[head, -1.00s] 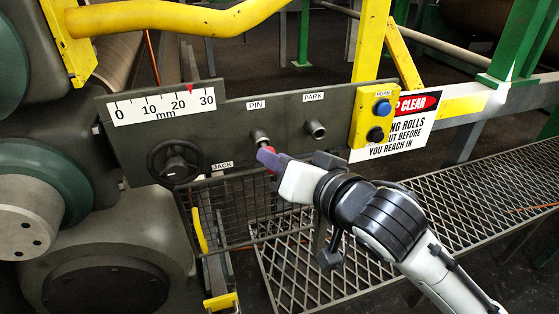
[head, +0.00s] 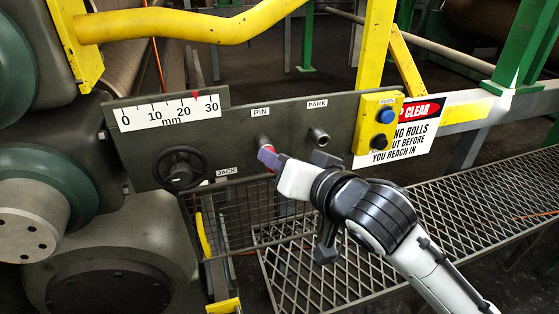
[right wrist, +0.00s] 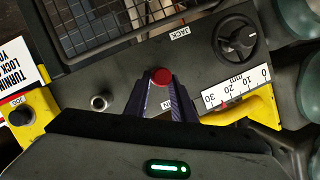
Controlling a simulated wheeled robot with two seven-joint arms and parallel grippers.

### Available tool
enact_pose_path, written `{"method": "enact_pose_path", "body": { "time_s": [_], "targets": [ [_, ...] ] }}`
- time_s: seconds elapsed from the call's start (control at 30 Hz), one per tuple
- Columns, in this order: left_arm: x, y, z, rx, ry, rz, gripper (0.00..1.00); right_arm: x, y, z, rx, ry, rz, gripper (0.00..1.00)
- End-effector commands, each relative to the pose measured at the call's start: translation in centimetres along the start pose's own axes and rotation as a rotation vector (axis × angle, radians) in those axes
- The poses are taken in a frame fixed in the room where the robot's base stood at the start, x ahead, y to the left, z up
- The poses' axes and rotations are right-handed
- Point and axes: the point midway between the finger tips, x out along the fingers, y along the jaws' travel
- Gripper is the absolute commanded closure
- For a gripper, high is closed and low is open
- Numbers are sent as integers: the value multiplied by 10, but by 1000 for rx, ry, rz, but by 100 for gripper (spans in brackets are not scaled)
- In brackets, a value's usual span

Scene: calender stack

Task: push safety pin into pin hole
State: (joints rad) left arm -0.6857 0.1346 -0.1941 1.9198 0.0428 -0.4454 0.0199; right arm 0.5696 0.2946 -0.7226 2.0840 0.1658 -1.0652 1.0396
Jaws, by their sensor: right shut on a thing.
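The pin hole is a short metal bushing (head: 262,140) under the PIN label on the grey panel. The safety pin shows in the right wrist view as a round red knob (right wrist: 160,76) between my gripper's purple fingers. My right gripper (head: 268,157) is shut on the knob, right in front of the PIN bushing. The fingers hide most of the knob in the head view. The pin's shaft is hidden, so how deep it sits cannot be told. My left gripper is not in view.
The empty-looking PARK bushing (head: 319,137) is to the right, with a yellow button box (head: 378,122) beyond it. A black handwheel (head: 180,169) and a millimetre scale (head: 168,112) are to the left. A mesh guard (head: 255,213) stands below the panel.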

Motion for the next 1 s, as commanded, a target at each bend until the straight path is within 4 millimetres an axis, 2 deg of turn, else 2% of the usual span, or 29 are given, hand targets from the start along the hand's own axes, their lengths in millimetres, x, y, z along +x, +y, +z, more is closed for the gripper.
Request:
{"method": "enact_pose_path", "body": {
  "time_s": [0.2,0.23,0.33,0.53,0.57,0.63,1.0],
  "targets": [
    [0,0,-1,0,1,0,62,2,0,-2,-1,3,-1,100],
    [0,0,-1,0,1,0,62,2,0,-2,-1,3,0,74],
    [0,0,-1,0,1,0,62,2,0,-2,-1,3,0,57],
    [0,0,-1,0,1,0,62,2,0,-2,-1,2,0,55],
    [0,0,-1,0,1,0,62,2,1,-1,0,0,1,53],
    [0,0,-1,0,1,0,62,2,1,-1,0,0,2,44],
    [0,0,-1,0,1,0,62,2,1,-1,0,0,1,44]
  ]
}}
